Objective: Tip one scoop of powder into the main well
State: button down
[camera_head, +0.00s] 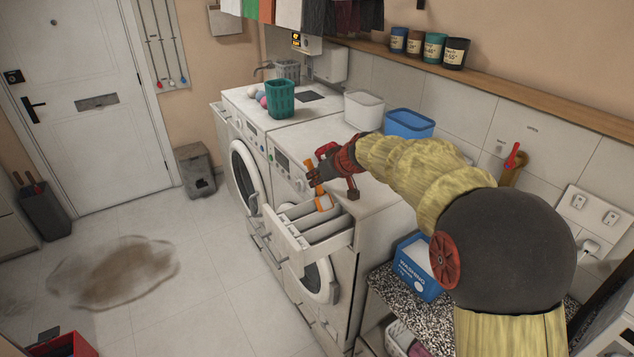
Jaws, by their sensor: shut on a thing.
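My gripper (316,176) is shut on the handle of an orange scoop (323,202). The scoop hangs head down just over the open detergent drawer of the nearer washing machine. Whether there is powder in it is too small to tell. The drawer (296,237) is white, pulled out to the left and split by dividers into compartments. The scoop's head is by the drawer's back end, near the machine front; I cannot tell which compartment is the main well. A blue box marked "WASHING" (418,280) stands on the speckled counter at right, with white inside its opening.
A white tub (364,110) and a blue tub (409,124) stand behind my arm on the machines. A teal basket (280,99) stands on the farther machine. A brown stain (125,272) marks the floor, which is otherwise mostly clear at left.

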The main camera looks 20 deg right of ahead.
jog(key=shift+s+d+r+t+y+b, duration=0.15)
jog(key=shift+s+t+b, duration=0.4)
jog(key=shift+b, duration=3.6)
jog(key=shift+s+d+t+y+b, duration=0.25)
jog(key=shift+t+b, duration=0.5)
jog(key=shift+b, duration=3.4)
jog(key=shift+s+r+t+b, duration=0.15)
jog(key=shift+s+t+b, duration=0.3)
jog(key=shift+b, duration=0.7)
jog(key=shift+s+d+r+t+y, duration=0.25)
jog(key=shift+s+t+y, duration=0.25)
jog(key=shift+t, duration=0.5)
jog(key=shift+s+d+r+t+y, duration=0.15)
jog(key=shift+s+r+t+y, duration=0.15)
jog(key=shift+s+t, duration=0.55)
jog(key=shift+w, duration=0.15)
jog(key=shift+r+p, duration=0.45)
jog(key=shift+r, duration=2)
